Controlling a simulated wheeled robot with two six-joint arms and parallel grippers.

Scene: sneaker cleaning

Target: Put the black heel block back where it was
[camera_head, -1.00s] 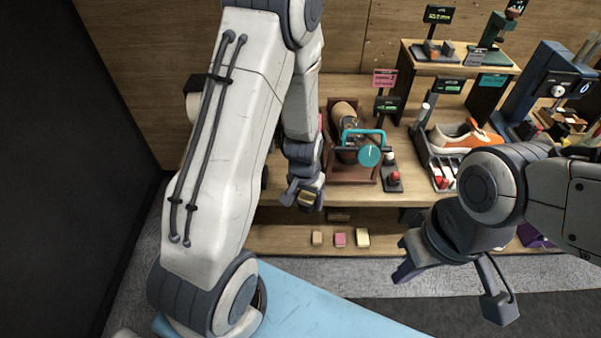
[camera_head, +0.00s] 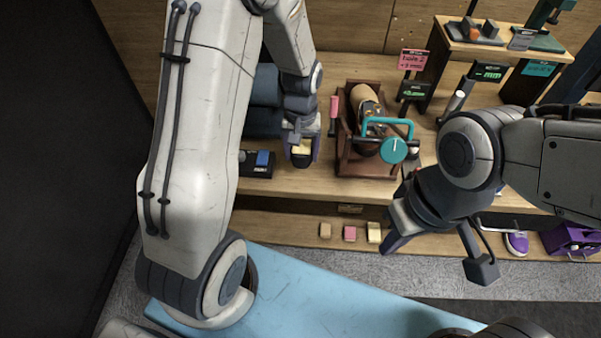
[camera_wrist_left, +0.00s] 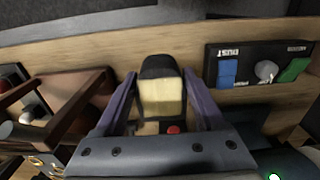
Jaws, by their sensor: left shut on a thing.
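The black heel block (camera_head: 301,161) has a pale yellow face and a dark body. My left gripper (camera_head: 302,148) is shut on it, above the counter shelf and left of the wooden cradle. In the left wrist view the block (camera_wrist_left: 161,97) sits between the two fingers (camera_wrist_left: 160,108), with its pale face towards the camera and its black part beyond. I cannot tell whether its underside touches anything. My right gripper (camera_head: 438,256) is open and empty, in front of the shelf.
The reddish wooden cradle (camera_head: 344,155) holds a shoe form under a teal clamp (camera_head: 393,150). A black "DUST" panel (camera_head: 257,163) with a blue switch lies left of the gripper. Tan (camera_head: 325,230), pink (camera_head: 349,233) and cream (camera_head: 373,232) blocks sit on the lower shelf.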

